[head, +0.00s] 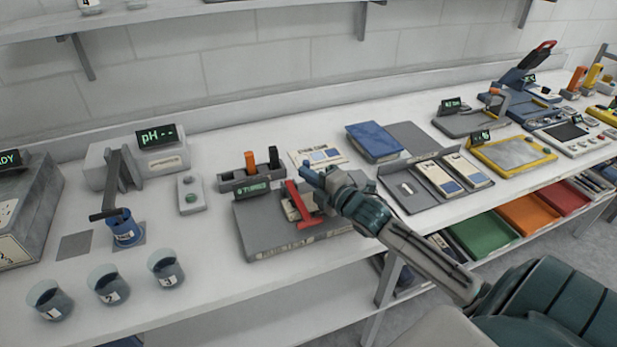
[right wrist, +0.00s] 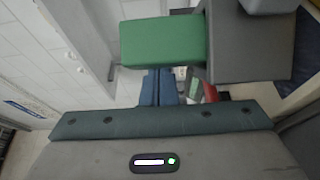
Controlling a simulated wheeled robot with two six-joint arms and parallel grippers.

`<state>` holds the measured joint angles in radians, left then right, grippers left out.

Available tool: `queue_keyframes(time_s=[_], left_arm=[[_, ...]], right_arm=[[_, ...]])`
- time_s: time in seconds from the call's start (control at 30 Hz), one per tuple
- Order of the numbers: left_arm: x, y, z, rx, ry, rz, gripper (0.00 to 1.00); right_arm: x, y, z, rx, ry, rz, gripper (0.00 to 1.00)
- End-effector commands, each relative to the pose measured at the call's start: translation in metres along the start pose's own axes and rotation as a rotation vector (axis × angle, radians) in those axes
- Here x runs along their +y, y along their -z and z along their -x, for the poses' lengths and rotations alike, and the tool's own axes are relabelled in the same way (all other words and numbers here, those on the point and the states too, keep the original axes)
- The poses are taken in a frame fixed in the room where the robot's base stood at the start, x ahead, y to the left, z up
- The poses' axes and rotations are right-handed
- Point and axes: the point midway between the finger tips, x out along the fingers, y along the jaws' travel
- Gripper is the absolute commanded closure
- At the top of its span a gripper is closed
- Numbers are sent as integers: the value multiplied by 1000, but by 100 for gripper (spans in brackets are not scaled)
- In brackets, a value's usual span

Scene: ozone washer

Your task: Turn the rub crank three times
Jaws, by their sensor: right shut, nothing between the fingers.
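A grey crank station (head: 270,238) sits mid-table, with a red crank arm (head: 304,208) on top and a small green-lit display (head: 251,188) at its back left. The display text is too small to read surely. My right gripper (head: 310,174) is shut and empty, its tips pointing left above the back of the station near the red arm. I cannot tell whether it touches the crank. Its wrist hides the station's right part. In the right wrist view the blue fingers (right wrist: 158,88) are together; a green block (right wrist: 162,42) and a bit of red (right wrist: 211,92) lie beyond. My left gripper is out of view.
A pH meter (head: 160,150) with an arm over a blue cup (head: 125,228) stands at left. Several numbered beakers (head: 109,283) line the front left edge. An open grey case (head: 440,180) lies right of the station. A wall shelf (head: 200,22) hangs above.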

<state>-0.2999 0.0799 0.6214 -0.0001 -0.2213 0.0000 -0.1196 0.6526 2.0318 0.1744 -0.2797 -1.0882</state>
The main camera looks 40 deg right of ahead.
Motion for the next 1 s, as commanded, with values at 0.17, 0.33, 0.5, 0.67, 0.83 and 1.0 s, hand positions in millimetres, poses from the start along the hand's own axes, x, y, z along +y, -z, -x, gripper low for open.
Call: queue_keyframes(time_s=[0.17,0.33,0.5,0.67,0.83,1.0], left_arm=[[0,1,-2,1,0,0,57],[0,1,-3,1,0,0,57],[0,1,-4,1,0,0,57],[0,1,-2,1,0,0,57],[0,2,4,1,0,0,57],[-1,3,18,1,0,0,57]], right_arm=[[0,-1,-1,-1,0,0,100],[0,-1,-2,-3,0,0,100],[0,-2,-3,-8,0,0,100],[1,-3,-4,-17,-1,-1,100],[2,-5,-6,-36,-1,-1,100],[5,-6,-8,-82,-2,-4,100]])
